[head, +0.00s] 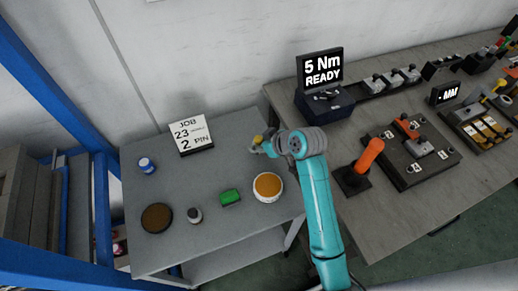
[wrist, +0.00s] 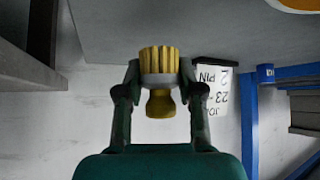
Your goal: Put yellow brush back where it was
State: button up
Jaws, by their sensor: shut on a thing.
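The yellow brush (wrist: 160,62) is held between the two fingers of my gripper (wrist: 160,85) in the wrist view. It has ribbed yellow bristles, a white band and a yellow knob handle. In the head view a small yellow part of the brush (head: 257,140) shows at my gripper (head: 262,147), over the back right of the small grey table (head: 235,245). My gripper is shut on the brush. I cannot tell from these frames whether the brush touches the table.
On the grey table are an orange-filled white bowl (head: 268,187), a green block (head: 230,197), a small grey-white jar (head: 195,215), a brown round dish (head: 156,218), a blue-white jar (head: 146,165) and a job sign (head: 192,135). A workbench (head: 390,225) with devices adjoins at right.

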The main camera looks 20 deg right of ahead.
jog(key=shift+f, duration=1.55)
jog(key=shift+a+f, duration=0.1)
jog(key=o, duration=1.1)
jog(key=shift+o, duration=0.2)
jog(key=v, duration=1.2)
jog(key=shift+s, duration=0.1)
